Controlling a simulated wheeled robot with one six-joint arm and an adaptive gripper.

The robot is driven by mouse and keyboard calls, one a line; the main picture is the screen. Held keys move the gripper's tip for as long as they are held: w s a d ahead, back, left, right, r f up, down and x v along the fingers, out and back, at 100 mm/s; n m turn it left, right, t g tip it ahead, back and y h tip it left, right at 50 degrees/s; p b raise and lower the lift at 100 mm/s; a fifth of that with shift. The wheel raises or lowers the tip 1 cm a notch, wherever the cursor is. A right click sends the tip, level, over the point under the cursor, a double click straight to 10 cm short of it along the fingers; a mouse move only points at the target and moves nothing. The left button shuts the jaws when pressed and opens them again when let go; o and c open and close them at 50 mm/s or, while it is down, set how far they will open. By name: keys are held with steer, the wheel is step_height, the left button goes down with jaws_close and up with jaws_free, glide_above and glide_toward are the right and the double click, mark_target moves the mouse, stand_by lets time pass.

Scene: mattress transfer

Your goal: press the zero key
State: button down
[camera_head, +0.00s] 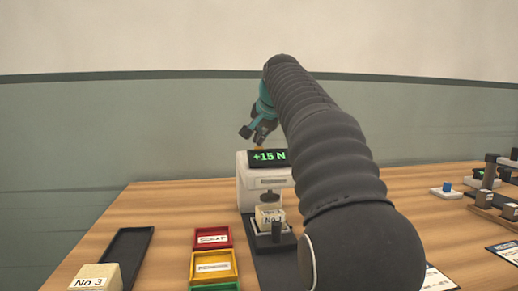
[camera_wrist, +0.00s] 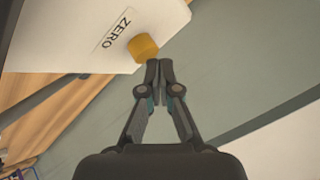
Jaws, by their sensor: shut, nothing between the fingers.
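The zero key is a yellow-orange button (camera_wrist: 143,46) on a white panel, beside a label (camera_wrist: 117,31) reading ZERO in the wrist view. My gripper (camera_wrist: 159,68) is shut and empty, its fingertips right beside the key's lower right edge; I cannot tell whether they touch it. In the head view my gripper (camera_head: 259,136) points down over the top of the white testing machine (camera_head: 247,191). The machine's display (camera_head: 267,157) reads +15 N in green. A small bit of orange shows just above the display. A pale labelled block (camera_head: 264,214) stands under the machine's dark plunger (camera_head: 270,196).
A block labelled No 3 (camera_head: 94,280) stands at the front left by a dark tray (camera_head: 129,250). Red (camera_head: 213,230), yellow (camera_head: 195,265) and green (camera_head: 202,288) trays stand left of the machine. More fixtures and blocks stand at the right. My arm hides part of the table.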

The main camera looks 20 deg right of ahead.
steer(key=shift+f+b, duration=0.6)
steer(key=shift+f, duration=0.3)
stand_by(0.8)
stand_by(0.3)
steer(key=shift+r+p, duration=1.3)
steer(key=shift+p, duration=0.05)
steer(key=shift+r+p, duration=0.35)
steer(key=shift+r, duration=2.15)
